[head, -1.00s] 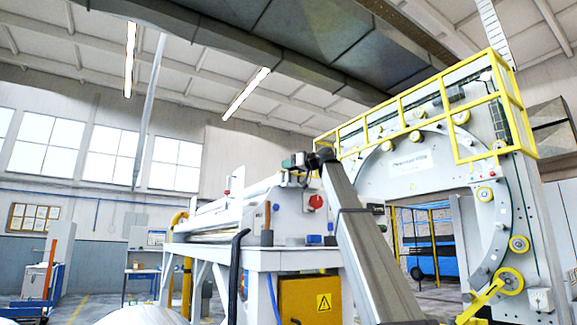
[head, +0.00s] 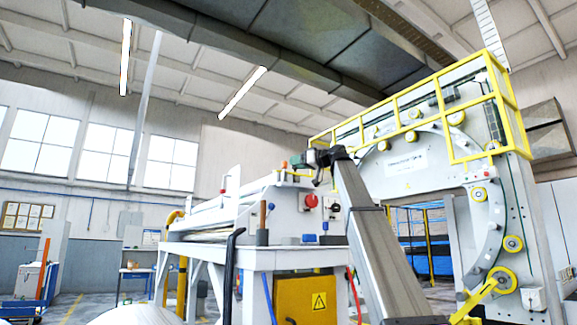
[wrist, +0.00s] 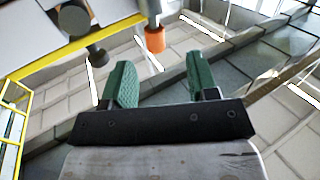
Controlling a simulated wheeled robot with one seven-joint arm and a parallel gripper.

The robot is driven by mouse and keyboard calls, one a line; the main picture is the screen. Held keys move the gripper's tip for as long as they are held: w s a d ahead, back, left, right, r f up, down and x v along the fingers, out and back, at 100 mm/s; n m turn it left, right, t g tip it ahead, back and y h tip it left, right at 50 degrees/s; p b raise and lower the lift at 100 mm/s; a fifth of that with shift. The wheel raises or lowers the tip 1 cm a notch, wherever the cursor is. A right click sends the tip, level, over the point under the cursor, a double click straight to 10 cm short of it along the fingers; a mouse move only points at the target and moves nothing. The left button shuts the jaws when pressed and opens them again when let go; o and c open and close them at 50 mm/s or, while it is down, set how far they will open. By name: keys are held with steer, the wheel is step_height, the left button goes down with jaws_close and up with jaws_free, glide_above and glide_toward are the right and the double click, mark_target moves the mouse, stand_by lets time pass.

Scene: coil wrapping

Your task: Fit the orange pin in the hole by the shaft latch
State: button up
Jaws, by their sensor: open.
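My gripper (wrist: 160,70) is open and empty, its two green fingers apart in the wrist view. An orange cylinder (wrist: 155,38), which looks like the orange pin, shows beyond and between the fingertips, at the end of a grey piece. It is apart from the fingers. In the head view my gripper (head: 300,160) is small, above the end of the white machine. A small orange-red spot (head: 284,165) just left of it may be the same pin. I cannot make out the hole or the shaft latch.
A dark round knob (wrist: 72,18) is at the upper left in the wrist view. The white machine (head: 255,215) carries a red knob (head: 311,201) and small blue parts. A large ring machine (head: 485,215) with yellow railing (head: 400,100) stands at the right.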

steer(key=v, duration=0.4)
stand_by(0.6)
